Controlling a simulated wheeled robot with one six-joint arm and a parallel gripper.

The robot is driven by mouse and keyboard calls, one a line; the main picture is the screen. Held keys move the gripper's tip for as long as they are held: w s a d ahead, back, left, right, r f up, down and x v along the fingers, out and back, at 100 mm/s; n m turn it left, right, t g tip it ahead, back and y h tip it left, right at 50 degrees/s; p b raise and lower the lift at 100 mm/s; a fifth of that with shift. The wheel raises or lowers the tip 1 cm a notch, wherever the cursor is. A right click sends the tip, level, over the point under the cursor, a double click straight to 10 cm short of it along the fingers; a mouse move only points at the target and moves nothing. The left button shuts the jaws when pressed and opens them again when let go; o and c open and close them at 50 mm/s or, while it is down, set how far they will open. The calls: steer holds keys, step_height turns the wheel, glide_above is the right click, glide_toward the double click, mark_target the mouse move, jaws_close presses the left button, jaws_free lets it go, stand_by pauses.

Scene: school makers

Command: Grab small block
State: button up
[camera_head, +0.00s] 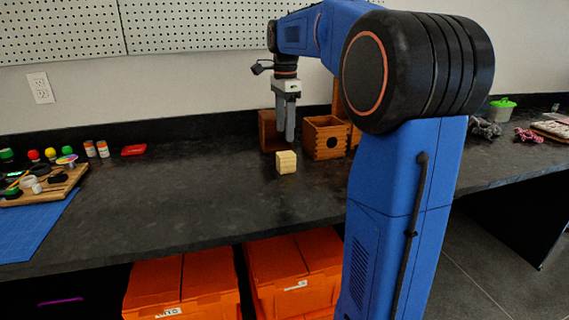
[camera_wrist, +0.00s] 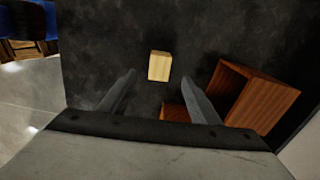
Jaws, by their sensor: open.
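A small pale wooden block (camera_head: 286,162) sits on the dark countertop, in front of the wooden boxes. In the wrist view the block (camera_wrist: 159,66) lies ahead of the fingertips, a little above the middle of the picture. My gripper (camera_head: 285,138) points down above the counter, just behind and above the block in the head view. In the wrist view my gripper (camera_wrist: 160,80) has its two fingers apart with nothing between them. The block is apart from both fingers.
A wooden box (camera_head: 325,138) stands right of the block, and a darker brown box (camera_head: 268,131) stands behind it. An open box (camera_wrist: 252,95) is close to the right finger. A wooden tray (camera_head: 45,187) with small items lies far left. The counter left of the block is clear.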

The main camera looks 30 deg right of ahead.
mark_target(286, 154)
steer(key=f, duration=1.1)
steer(key=shift+s+d+f, duration=0.1)
steer(key=shift+d+f, duration=0.1)
steer(key=shift+f, duration=0.1)
steer(key=shift+c, duration=0.3)
steer(key=c, duration=1.1)
steer(key=shift+r, duration=0.15)
